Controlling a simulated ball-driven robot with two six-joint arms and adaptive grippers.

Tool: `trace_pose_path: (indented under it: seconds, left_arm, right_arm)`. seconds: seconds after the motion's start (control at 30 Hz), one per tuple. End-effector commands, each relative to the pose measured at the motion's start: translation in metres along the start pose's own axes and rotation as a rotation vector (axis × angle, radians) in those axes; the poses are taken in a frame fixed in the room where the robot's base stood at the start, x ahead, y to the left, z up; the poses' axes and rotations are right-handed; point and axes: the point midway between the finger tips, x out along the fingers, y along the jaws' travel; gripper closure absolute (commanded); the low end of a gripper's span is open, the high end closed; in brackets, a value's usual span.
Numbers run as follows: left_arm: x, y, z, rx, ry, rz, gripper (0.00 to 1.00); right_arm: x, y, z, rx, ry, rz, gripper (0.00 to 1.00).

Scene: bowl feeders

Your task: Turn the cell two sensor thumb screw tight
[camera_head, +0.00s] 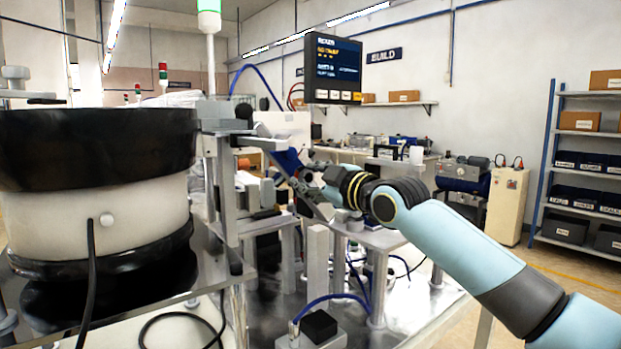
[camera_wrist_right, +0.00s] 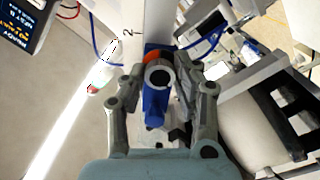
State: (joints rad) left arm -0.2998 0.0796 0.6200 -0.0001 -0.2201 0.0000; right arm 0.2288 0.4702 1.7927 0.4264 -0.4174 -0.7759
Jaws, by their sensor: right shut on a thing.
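My right gripper (camera_head: 290,176) reaches in from the right in the head view, its fingers at a blue bracket (camera_head: 284,158) on the cell's upright frame. In the right wrist view the two fingers of the gripper (camera_wrist_right: 160,72) close from both sides on the sensor thumb screw (camera_wrist_right: 159,79), a round dark-centred knob with a pale ring. An orange-red part (camera_wrist_right: 153,57) shows just above it. The blue bracket (camera_wrist_right: 154,108) lies below the knob. A white panel (camera_wrist_right: 132,15) beside it carries the numeral 2. In the head view the screw is hidden by the fingers. My left gripper is not in view.
A large black and white bowl feeder (camera_head: 100,215) stands at the left. A display screen (camera_head: 333,55) hangs above the cell. Grey posts (camera_head: 318,255) and blue hoses stand close below my right arm. Storage shelves (camera_head: 583,150) stand far right.

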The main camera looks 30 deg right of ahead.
Motion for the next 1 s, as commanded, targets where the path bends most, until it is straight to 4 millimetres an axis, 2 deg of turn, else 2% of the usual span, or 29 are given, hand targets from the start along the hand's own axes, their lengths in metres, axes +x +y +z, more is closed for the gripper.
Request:
trace_pose_path:
  seconds: [0.27,1.0]
  left_arm:
    - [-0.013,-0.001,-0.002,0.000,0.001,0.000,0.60]
    - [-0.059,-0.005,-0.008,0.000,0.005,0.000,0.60]
  right_arm:
    - [0.000,0.001,-0.001,0.150,-0.002,-0.002,1.00]
    - [0.000,0.002,-0.001,0.844,-0.003,-0.002,1.00]
